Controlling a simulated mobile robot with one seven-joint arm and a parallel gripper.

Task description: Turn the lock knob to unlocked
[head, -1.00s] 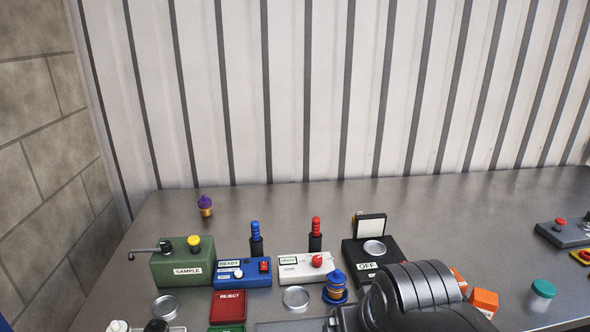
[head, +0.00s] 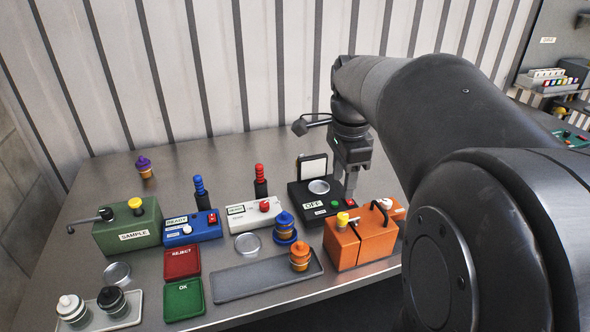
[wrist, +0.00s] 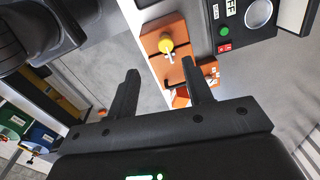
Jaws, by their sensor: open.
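An orange box (head: 362,246) stands at the right front of the bench, with a yellow knob (head: 343,218) on its top left and a black handle beside it. In the wrist view the yellow knob (wrist: 166,45) shows a pale tip pointing down, ahead of my fingers. No lock marking is readable. A green SAMPLE box (head: 127,228) at the left also has a yellow knob (head: 135,203) and a side lever. My gripper (head: 350,190) is open and empty, above the bench behind the orange box and beside the black OFF box (head: 313,206). It also shows in the wrist view (wrist: 160,70).
Another canister (head: 300,257) stands on a grey tray (head: 240,280) left of the orange box. A corrugated wall (head: 220,70) closes the back.

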